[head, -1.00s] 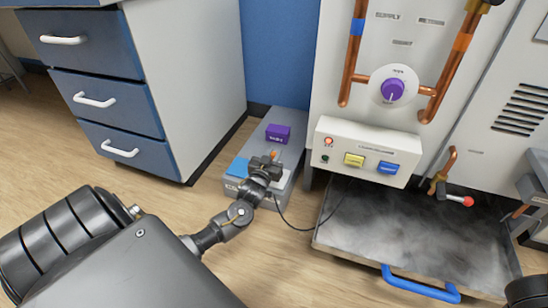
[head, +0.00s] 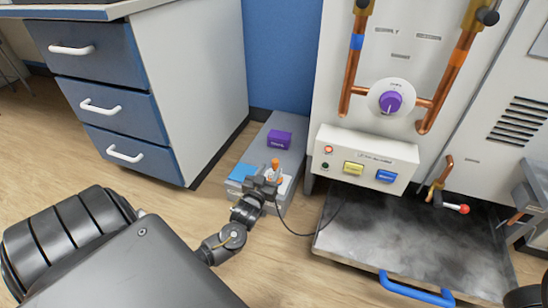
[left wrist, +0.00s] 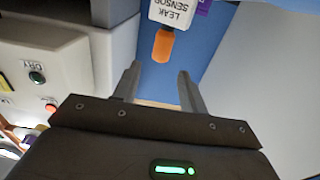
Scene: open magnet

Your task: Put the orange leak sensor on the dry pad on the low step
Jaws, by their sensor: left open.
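The orange leak sensor (head: 275,168) stands on the grey low step (head: 262,128), just beyond my left gripper (head: 268,180). In the left wrist view the orange tip (left wrist: 163,45) lies just past the two fingertips, with a white part marked LEAK SENSOR (left wrist: 172,12) behind it. My left gripper (left wrist: 158,78) is open, with nothing between its fingers. A light blue pad (head: 242,171) lies on the step, left of the sensor and apart from it. The sensor's base is partly hidden by the gripper. My right gripper is not in view.
A purple block (head: 279,140) sits farther back on the step. A dark cable (head: 310,234) runs toward the cabinet. A control box (head: 365,160) and a dark tray (head: 410,245) with a blue handle are on the right. Blue drawers (head: 100,95) stand left.

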